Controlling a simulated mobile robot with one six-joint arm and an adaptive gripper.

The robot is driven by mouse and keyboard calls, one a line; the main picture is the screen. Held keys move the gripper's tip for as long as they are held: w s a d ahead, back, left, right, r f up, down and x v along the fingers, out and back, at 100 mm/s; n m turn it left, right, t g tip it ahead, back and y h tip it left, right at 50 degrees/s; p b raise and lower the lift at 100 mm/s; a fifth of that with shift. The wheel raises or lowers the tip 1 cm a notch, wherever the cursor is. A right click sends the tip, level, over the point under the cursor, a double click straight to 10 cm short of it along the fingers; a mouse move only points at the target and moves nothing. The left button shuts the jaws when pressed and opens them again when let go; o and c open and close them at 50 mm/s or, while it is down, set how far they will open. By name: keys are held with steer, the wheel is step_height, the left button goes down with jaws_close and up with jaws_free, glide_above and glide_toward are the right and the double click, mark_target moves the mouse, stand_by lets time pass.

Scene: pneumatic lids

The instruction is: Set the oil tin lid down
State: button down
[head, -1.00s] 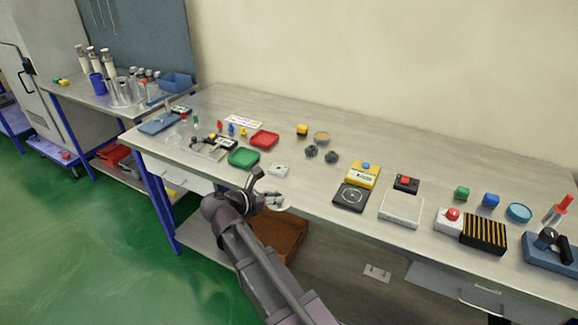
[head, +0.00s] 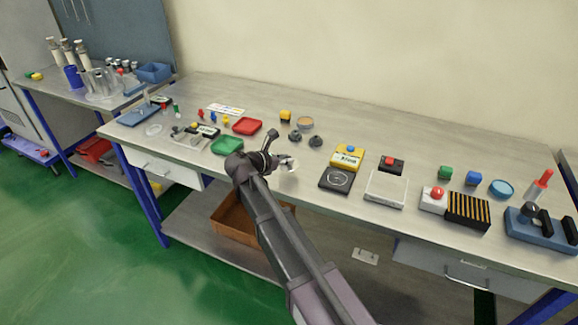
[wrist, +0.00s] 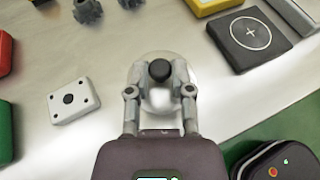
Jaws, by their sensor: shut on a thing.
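The lid, a pale round disc (wrist: 134,76) with a black knob (wrist: 159,70), is between my fingers in the wrist view. My gripper (wrist: 160,88) is shut on it, one finger on each side by the knob. In the head view my gripper (head: 284,163) is over the front part of the long bench, and the lid's pale edge (head: 292,166) shows small beside it. The fingers cover part of the disc. I cannot tell whether the lid touches the bench top or hangs just above it. No oil tin can be made out clearly.
A black plate with a white circle (head: 336,179) lies right of my gripper. A white block with black dots (wrist: 73,100) lies to its left. Dark gear-like knobs (head: 315,141) stand behind. The green tray (head: 227,145) is farther left. Bare bench surrounds the lid.

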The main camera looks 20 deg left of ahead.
mark_target(284, 166)
steer(key=shift+w, duration=0.25)
steer(key=shift+w+d+f, duration=0.1)
steer(key=shift+w, duration=0.35)
steer(key=shift+w+d+f, duration=0.1)
steer(key=shift+w+f, duration=0.05)
steer(key=shift+w, duration=0.1)
steer(key=shift+f+b, duration=1.6)
steer(key=shift+b, duration=0.2)
steer(key=shift+f, duration=0.15)
steer(key=c, duration=0.5)
jaws_free()
steer(key=shift+r, duration=0.2)
